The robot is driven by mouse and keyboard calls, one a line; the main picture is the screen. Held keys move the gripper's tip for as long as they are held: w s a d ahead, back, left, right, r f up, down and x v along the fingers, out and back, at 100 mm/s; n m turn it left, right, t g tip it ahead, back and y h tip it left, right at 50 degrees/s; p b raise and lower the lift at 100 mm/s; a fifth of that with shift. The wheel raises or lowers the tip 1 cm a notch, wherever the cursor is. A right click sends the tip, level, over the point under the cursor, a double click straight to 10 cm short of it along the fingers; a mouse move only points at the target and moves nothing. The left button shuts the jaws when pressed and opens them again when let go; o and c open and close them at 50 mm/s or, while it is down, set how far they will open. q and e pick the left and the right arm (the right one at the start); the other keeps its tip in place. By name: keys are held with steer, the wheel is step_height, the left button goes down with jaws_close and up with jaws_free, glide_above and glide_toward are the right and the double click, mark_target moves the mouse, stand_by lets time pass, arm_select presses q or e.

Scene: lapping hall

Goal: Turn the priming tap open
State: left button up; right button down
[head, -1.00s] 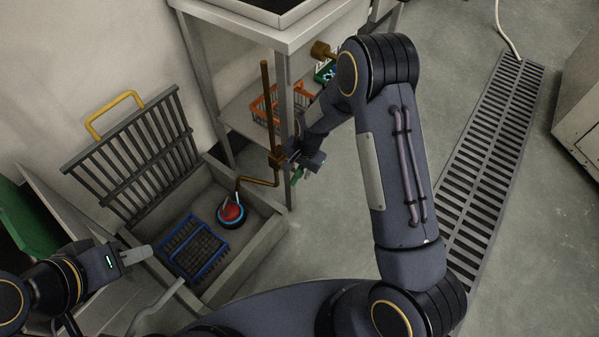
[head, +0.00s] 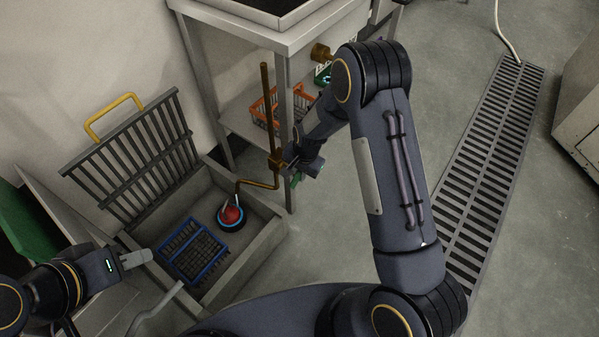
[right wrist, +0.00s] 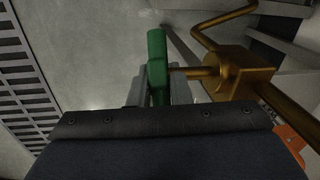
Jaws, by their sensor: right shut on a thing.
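The priming tap is a brass valve body (head: 276,160) on a vertical brass pipe, with a green lever (head: 296,181) on its right side. In the right wrist view the green lever (right wrist: 157,62) sits at the end of a thin stem from the brass body (right wrist: 240,74). My right gripper (head: 292,168) is at the tap, shut on the lever; its grey fingers (right wrist: 155,88) lie on both sides of it. The lever's lower part is hidden by the gripper. My left gripper (head: 136,259) is empty, away from the tap; its finger gap cannot be made out.
A sump (head: 262,243) with a raised grate (head: 135,150) holds a blue basket (head: 220,262) and a red, blue-rimmed round part (head: 231,215). A table leg (head: 286,130) stands close to the tap. An orange basket (head: 262,110) sits on the shelf behind.

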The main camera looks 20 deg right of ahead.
steer(key=shift+a, duration=0.1)
steer(key=shift+s+t+h, duration=0.1)
steer(key=shift+t+h, duration=0.6)
steer(key=shift+h, duration=0.1)
steer(key=shift+a+t+h+b, duration=0.15)
steer(key=shift+t+h+b, duration=0.2)
steer(key=shift+t+h, duration=0.55)
steer(key=t+h+b, duration=0.1)
steer(key=h+b, duration=0.1)
steer(key=shift+f+n+t+h+b, duration=0.1)
steer(key=shift+n+t+h+b, duration=0.3)
steer(key=shift+s+a+r+t+h+b, duration=0.1)
steer(key=shift+t+h+b, duration=0.35)
steer(key=shift+b, duration=0.3)
steer(key=shift+s+r+t+h+b, duration=0.1)
steer(key=shift+t+h+b, duration=0.35)
steer(key=shift+b, duration=0.3)
steer(key=c, duration=1.3)
jaws_free()
steer(key=shift+c, duration=0.2)
